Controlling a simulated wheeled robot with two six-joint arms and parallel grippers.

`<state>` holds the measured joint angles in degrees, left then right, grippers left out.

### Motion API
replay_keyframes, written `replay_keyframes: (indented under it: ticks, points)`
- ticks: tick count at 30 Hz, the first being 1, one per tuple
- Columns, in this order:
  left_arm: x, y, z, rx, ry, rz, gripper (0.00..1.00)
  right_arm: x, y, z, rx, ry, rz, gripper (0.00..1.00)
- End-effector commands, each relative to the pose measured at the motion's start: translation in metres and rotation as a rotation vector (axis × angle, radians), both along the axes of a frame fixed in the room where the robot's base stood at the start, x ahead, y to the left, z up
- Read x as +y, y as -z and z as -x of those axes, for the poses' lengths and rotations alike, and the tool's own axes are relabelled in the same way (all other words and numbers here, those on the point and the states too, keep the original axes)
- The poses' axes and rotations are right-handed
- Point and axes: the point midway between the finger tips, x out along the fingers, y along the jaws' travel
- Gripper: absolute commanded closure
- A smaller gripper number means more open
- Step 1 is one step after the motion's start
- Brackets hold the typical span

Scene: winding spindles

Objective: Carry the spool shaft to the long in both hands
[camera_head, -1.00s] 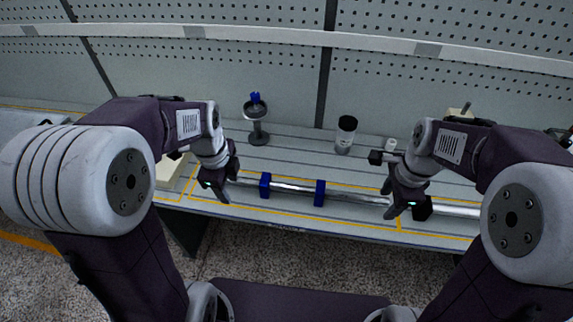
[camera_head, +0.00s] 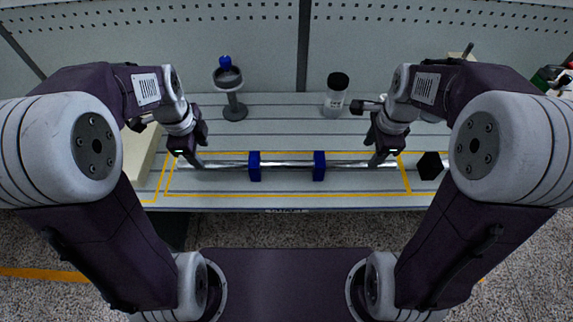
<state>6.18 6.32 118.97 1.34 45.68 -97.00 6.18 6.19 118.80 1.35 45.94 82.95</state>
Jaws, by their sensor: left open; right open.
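The spool shaft (camera_head: 287,164) is a thin silver rod with two blue collars (camera_head: 254,167) (camera_head: 319,166). It lies left to right low over the grey table, inside a yellow outline. My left gripper (camera_head: 192,161) is open, pointing down at the left part of the shaft. My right gripper (camera_head: 377,160) is open, pointing down at the right part of the shaft. Both fingertips are at the rod; I cannot tell whether they touch it. The grippers hide parts of the shaft near its ends.
A black block (camera_head: 430,166) sits right of my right gripper. Behind the shaft stand a grey stand with a blue top (camera_head: 232,95) and a black-capped clear jar (camera_head: 336,96). A pale box (camera_head: 138,160) is at the left. A perforated panel (camera_head: 400,50) closes the back.

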Motion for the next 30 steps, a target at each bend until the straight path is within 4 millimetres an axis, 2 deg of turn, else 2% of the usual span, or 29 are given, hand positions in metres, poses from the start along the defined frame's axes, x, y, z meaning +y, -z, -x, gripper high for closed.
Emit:
replay_keyframes:
  ticks: [9, 15, 27, 29, 30]
  points:
    - [0.000, 0.053, -0.007, 0.006, 0.001, 0.001, 0.49, 0.000, 0.053, -0.007, 0.006, -0.001, -0.001, 0.49]
    - [0.000, 0.078, -0.012, 0.004, 0.001, 0.000, 0.49, 0.000, 0.078, -0.011, 0.004, -0.001, -0.001, 0.49]
    - [0.000, 0.086, -0.014, 0.000, 0.001, 0.000, 0.49, 0.000, 0.086, -0.013, 0.001, 0.000, 0.000, 0.49]
    - [0.000, 0.086, -0.014, 0.000, 0.000, 0.000, 0.63, 0.000, 0.086, -0.013, 0.001, 0.000, 0.000, 0.63]
    - [0.000, 0.086, -0.014, 0.000, 0.000, 0.000, 0.74, 0.000, 0.086, -0.013, 0.001, 0.000, 0.000, 0.74]
